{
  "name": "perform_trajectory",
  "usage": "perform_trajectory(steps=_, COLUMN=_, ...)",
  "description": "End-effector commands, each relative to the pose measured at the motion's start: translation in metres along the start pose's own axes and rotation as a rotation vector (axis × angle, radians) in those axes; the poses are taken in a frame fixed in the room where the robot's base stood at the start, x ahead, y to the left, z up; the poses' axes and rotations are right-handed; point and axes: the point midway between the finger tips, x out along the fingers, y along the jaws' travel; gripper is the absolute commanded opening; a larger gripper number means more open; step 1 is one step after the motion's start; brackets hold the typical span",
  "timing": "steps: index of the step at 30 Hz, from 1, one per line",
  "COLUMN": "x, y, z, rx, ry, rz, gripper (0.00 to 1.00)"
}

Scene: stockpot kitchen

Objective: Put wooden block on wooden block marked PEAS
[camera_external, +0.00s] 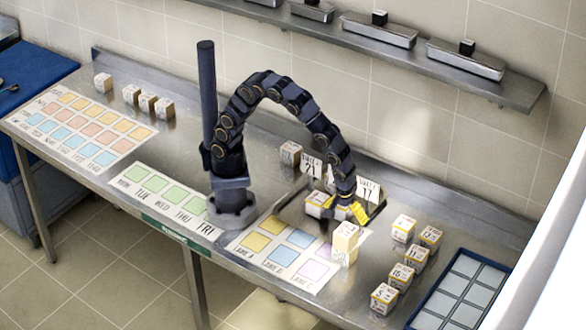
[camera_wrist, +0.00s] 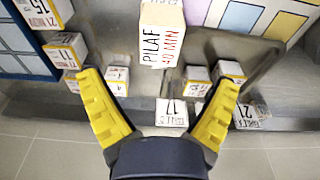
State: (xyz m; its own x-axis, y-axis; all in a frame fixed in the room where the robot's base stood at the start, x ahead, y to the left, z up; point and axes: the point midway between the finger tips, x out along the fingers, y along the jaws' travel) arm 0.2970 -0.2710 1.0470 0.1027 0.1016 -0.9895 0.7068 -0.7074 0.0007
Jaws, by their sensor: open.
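My gripper (camera_external: 341,212) has its yellow fingers spread wide and holds nothing. In the wrist view its fingertips (camera_wrist: 160,78) stand apart, with a wooden block lettered PILAF 40 MIN (camera_wrist: 162,42) beyond them in the picture. In the external view, a pale wooden block (camera_external: 346,234) sits on another block (camera_external: 343,257) just in front of my gripper. I cannot tell for certain whether one of these is the PILAF block. The word PEAS cannot be read on any block, so I cannot tell which block bears it.
Several numbered blocks (camera_external: 401,276) stand at the right, beside a blue compartment tray (camera_external: 432,306). A coloured-square sheet (camera_external: 250,258) lies left of the two stacked blocks. More blocks (camera_external: 131,95) stand far left.

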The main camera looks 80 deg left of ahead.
Motion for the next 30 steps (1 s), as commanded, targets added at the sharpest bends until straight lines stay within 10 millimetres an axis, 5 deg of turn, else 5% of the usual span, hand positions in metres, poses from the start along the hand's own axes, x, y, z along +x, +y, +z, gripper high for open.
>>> perform_trajectory(steps=6, x=-0.03, y=0.0, z=-0.001, rx=-0.001, ry=0.001, rz=0.003, gripper=0.9)
perform_trajectory(steps=12, x=-0.037, y=-0.001, z=-0.003, rx=0.001, ry=0.0, rz=-0.001, gripper=0.9)
perform_trajectory(steps=17, x=-0.054, y=-0.027, z=-0.04, rx=0.042, ry=-0.006, rz=-0.022, gripper=0.9)
perform_trajectory(steps=24, x=-0.098, y=-0.146, z=-0.115, rx=0.257, ry=-0.092, rz=-0.078, gripper=0.9)
perform_trajectory(steps=30, x=-0.12, y=-0.249, z=-0.116, rx=0.509, ry=-0.2, rz=-0.06, gripper=0.9)
